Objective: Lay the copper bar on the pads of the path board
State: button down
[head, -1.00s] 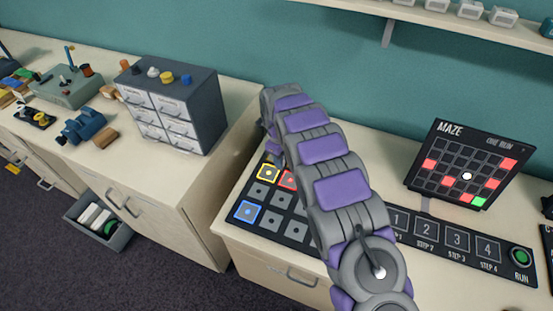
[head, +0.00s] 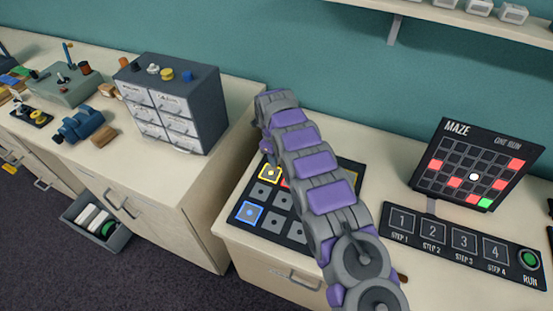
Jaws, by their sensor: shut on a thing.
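The path board (head: 237,217), a dark panel with square pads, lies on the right counter. A yellow-edged pad (head: 269,172) and a blue pad (head: 249,213) show on its left side, with a sliver of red beside the arm. My grey and purple arm rises across the board and bends down at its far end, over the board's back left. My gripper is hidden behind the arm, so its jaws and anything in them cannot be seen. I cannot make out the copper bar.
An upright maze panel (head: 429,172) and a step panel (head: 383,210) with a green button stand to the right. A small brown object (head: 403,278) shows beside my arm.

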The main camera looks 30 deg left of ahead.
jog(key=shift+s+a, duration=0.1)
jog(key=shift+a, duration=0.15)
jog(key=c, duration=1.2)
grip_release()
jog(key=shift+d, duration=0.1)
jog(key=o, duration=0.4)
jog(key=shift+d+r, duration=0.15)
jog(key=shift+d, duration=0.25)
jog(key=shift+a, duration=0.1)
jog(key=shift+a+r, duration=0.1)
jog(key=shift+a, duration=0.05)
jog(key=shift+a+r+p, duration=0.2)
jog(key=shift+r+p, duration=0.4)
jog(key=shift+r, duration=1.35)
jog(key=shift+a+r+p, duration=0.2)
jog(key=shift+r+p, duration=0.35)
jog(key=shift+r, duration=1.35)
jog(key=shift+a+r+p, duration=0.2)
jog(key=shift+r+p, duration=0.4)
jog(key=shift+r, duration=1.35)
